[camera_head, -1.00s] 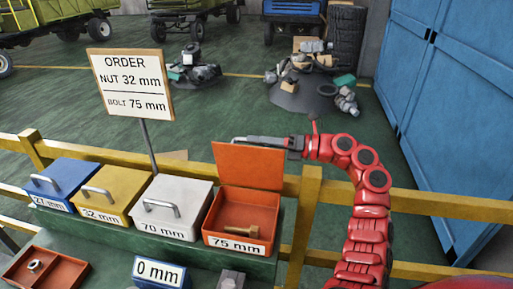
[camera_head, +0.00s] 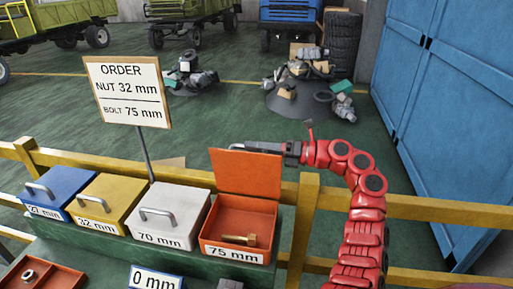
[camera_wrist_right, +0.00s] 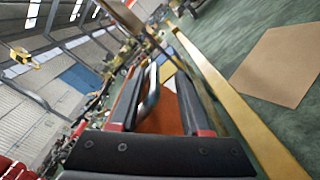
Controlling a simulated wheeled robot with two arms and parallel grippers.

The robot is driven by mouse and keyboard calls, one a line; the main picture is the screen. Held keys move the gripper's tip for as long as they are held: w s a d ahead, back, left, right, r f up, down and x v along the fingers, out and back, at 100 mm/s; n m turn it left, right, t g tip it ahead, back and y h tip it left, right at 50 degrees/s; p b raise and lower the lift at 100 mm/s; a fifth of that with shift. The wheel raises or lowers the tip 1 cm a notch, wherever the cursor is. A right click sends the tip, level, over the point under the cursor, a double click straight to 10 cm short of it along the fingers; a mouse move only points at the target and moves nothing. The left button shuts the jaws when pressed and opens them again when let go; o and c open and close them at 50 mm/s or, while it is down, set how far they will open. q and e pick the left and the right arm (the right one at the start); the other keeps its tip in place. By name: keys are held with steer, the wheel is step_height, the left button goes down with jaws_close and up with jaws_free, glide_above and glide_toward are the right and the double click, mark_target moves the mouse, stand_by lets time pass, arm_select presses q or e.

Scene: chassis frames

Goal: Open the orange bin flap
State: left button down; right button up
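The orange bin (camera_head: 236,252), labelled 75 mm, stands at the right end of the bin row with a bolt (camera_head: 240,240) inside. Its orange flap (camera_head: 246,172) is up, roughly upright at the bin's back edge. My right gripper (camera_head: 250,147) lies along the flap's top edge from behind, at the flap's handle (camera_head: 236,146). In the right wrist view the handle (camera_wrist_right: 150,95) runs between the two dark fingers (camera_wrist_right: 157,100). The fingers stand apart, with orange showing between the handle and one finger. My left gripper is not in view.
White (camera_head: 170,219), yellow (camera_head: 108,203) and blue (camera_head: 60,190) bins stand shut to the left. An order sign (camera_head: 127,91) stands behind them. A yellow railing (camera_head: 400,206) runs behind the bins. A blue cabinet (camera_head: 440,110) is at right.

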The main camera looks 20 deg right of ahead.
steer(key=shift+r, duration=0.1)
steer(key=b+v, duration=0.4)
steer(key=v, duration=1.3)
steer(key=shift+s, duration=0.2)
steer(key=shift+d, duration=0.1)
